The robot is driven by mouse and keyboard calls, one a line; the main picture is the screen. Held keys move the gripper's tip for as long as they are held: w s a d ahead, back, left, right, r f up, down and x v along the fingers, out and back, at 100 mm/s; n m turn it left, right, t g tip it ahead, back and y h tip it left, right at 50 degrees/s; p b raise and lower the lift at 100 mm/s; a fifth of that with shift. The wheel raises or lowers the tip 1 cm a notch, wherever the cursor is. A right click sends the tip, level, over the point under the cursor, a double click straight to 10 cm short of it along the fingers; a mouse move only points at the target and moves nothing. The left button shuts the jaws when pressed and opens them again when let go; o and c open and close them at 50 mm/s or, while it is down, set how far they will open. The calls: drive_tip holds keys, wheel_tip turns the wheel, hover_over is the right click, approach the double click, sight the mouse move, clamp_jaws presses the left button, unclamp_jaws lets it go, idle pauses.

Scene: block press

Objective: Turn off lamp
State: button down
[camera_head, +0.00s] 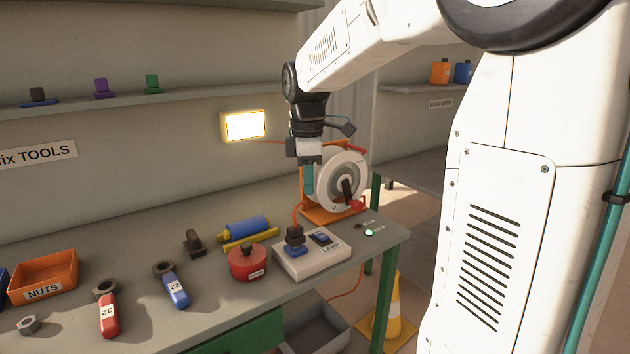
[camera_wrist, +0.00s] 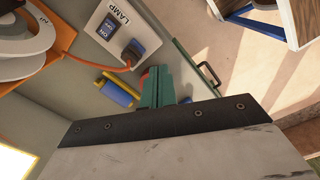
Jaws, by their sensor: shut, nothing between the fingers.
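The lamp (camera_head: 244,125) on the back wall is lit bright white; its glow also shows in the wrist view (camera_wrist: 14,162). The pale switch box (camera_head: 318,263) on the bench carries a blue rocker switch (camera_head: 321,239) and a blue plug with a dark top (camera_head: 294,242). In the wrist view, the box (camera_wrist: 150,36) reads "LAMP" and the switch (camera_wrist: 107,26) shows "ON" and "OFF" marks. My gripper (camera_head: 307,198) points down above the box, apart from it, in front of the cable reel. Its teal fingers (camera_wrist: 155,84) are shut and empty.
The white cable reel (camera_head: 336,178) on an orange stand is close behind my gripper. A red pot (camera_head: 247,262) sits left of the box, a blue-and-yellow tool (camera_head: 245,230) behind it. Wrenches and an orange nuts bin (camera_head: 45,275) lie farther left. The bench edge is at right.

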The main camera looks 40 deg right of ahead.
drive_tip(key=s+a+f+m, duration=0.1)
drive_tip(key=s+a+m, duration=0.2)
drive_tip(key=s, duration=0.5)
drive_tip(key=s+a+f+m+t, duration=0.1)
drive_tip(key=s+a+m, duration=0.3)
drive_tip(key=s, duration=0.4)
drive_tip(key=s+a+f+m, duration=0.2)
drive_tip(key=s+a+m, duration=0.2)
drive_tip(key=s, duration=0.5)
drive_tip(key=shift+a+f+m, duration=0.25)
drive_tip(key=shift+m, duration=0.25)
drive_tip(key=shift+s+d, duration=0.1)
drive_tip(key=shift+s, duration=0.05)
